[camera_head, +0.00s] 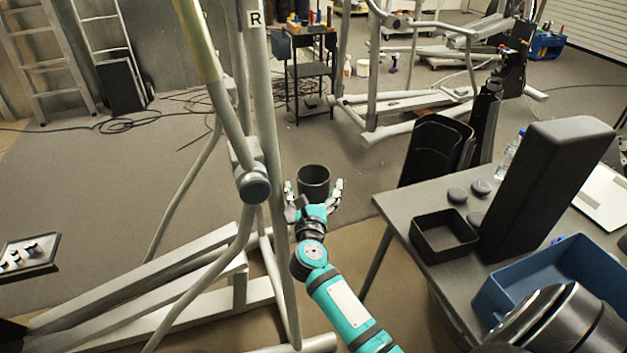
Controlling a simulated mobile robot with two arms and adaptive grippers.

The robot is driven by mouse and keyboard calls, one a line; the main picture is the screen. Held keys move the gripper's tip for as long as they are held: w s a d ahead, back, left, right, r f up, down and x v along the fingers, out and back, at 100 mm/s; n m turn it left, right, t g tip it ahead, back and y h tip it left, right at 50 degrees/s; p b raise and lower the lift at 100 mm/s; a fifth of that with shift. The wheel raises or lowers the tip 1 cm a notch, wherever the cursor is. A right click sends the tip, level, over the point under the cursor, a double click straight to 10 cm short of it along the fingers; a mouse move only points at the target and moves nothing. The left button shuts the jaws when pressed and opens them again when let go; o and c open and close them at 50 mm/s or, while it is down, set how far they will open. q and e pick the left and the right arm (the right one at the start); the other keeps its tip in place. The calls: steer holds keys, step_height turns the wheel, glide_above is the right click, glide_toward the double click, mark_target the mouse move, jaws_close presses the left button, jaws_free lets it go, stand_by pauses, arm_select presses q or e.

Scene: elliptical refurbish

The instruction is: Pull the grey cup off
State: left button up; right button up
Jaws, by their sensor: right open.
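The grey cup (314,178) is dark and round, with its open top facing up, just right of the upright post of the elliptical machine (262,120). My right gripper (313,186) is open, with one finger on the left side of the cup and one on the right. Whether the fingers touch the cup cannot be told. What the cup rests on or is fixed to is hidden behind the gripper. My left gripper is not in view.
The machine's bars stand close to the left of my right gripper. A grey table (405,212) at the right holds a black open box (443,236), a tall dark block (545,185), round pads and a blue bin (555,275). Open floor lies behind the cup.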

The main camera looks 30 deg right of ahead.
steer(key=shift+x, duration=1.3)
steer(key=shift+c, duration=0.3)
steer(key=c, duration=1.6)
